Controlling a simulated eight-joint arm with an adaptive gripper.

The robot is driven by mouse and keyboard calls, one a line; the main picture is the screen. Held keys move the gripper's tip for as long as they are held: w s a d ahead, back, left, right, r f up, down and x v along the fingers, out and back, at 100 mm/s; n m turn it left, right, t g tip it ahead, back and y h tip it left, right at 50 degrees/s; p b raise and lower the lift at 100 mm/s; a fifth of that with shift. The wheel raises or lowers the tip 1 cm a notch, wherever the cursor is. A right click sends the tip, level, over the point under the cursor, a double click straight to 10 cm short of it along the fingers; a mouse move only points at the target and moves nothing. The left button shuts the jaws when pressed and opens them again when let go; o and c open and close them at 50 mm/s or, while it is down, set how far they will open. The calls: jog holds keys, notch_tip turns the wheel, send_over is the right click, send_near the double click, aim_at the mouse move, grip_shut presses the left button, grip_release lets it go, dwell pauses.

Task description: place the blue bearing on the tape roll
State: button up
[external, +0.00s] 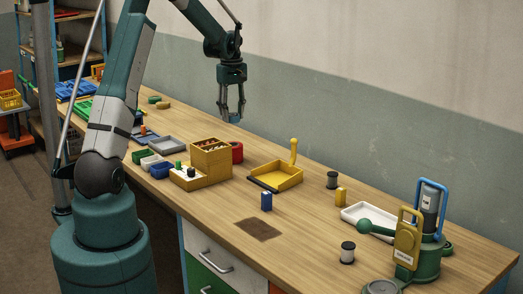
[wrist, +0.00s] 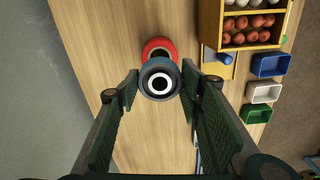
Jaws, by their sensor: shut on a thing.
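The blue bearing (wrist: 146,87) shows in the wrist view as a dark blue ring with a white inner ring, between my fingertips. My gripper (wrist: 160,84) is shut on it. In the external view my gripper (external: 231,114) is raised above the back of the table, with a bit of blue (external: 234,119) between its fingers. The red tape roll (external: 238,152) stands on the table behind the wooden box. In the wrist view the tape roll (wrist: 157,43) lies just beyond the bearing, which partly hides it. The bearing is held above the table, apart from the roll.
A wooden box (external: 211,155) of small reddish items stands close beside the roll. A yellow tray (external: 277,179) with an upright handle lies to the right. Small blue, white and green bins (external: 160,169) stand left of the box. Bare table lies behind the roll.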

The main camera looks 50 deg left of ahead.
send_over(233, 144)
jog(key=shift+d+f, duration=0.1)
jog(key=shift+f, duration=2.9)
jog(key=shift+f, duration=1.9)
jog(key=shift+f, duration=0.2)
jog(key=o, duration=1.1)
jog(key=shift+s+r, duration=0.1)
jog(key=shift+r, duration=0.1)
notch_tip(233, 144, up, 12)
jog(key=shift+r, duration=0.1)
